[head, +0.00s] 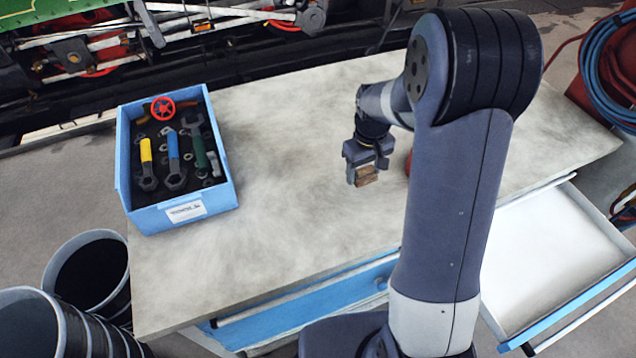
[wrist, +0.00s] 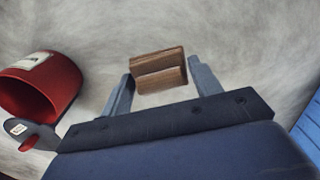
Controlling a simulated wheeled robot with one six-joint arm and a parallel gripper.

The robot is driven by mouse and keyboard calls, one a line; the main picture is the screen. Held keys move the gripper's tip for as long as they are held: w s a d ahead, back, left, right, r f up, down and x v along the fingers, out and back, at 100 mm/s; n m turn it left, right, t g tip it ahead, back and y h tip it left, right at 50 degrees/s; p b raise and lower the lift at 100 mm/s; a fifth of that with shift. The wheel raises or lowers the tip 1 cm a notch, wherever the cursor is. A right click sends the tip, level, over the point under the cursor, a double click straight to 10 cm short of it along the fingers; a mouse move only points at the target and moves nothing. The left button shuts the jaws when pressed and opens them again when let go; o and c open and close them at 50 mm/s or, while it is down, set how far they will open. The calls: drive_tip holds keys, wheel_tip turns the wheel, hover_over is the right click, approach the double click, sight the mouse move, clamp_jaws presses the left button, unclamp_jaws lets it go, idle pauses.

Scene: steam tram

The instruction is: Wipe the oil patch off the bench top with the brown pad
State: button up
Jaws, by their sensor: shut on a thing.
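The brown pad (head: 367,177) is a small wood-brown block under my gripper (head: 366,162). My gripper is shut on it, with one finger at each end of the pad (wrist: 158,68) in the wrist view. The pad appears to be above the bench top (head: 290,225); I cannot tell the exact gap. The bench top is pale grey with mottled, smudgy shading. I cannot make out a distinct oil patch in either view; my arm hides part of the bench.
A blue bin (head: 180,211) of tools stands at the bench's left end. A red container (wrist: 40,88) lies left of my gripper in the wrist view. An open white drawer (head: 550,262) sticks out at the right. Dark buckets (head: 88,278) stand at lower left. The bench middle is clear.

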drive_tip(key=shift+r+p, duration=0.75)
drive_tip(key=shift+r, duration=0.6)
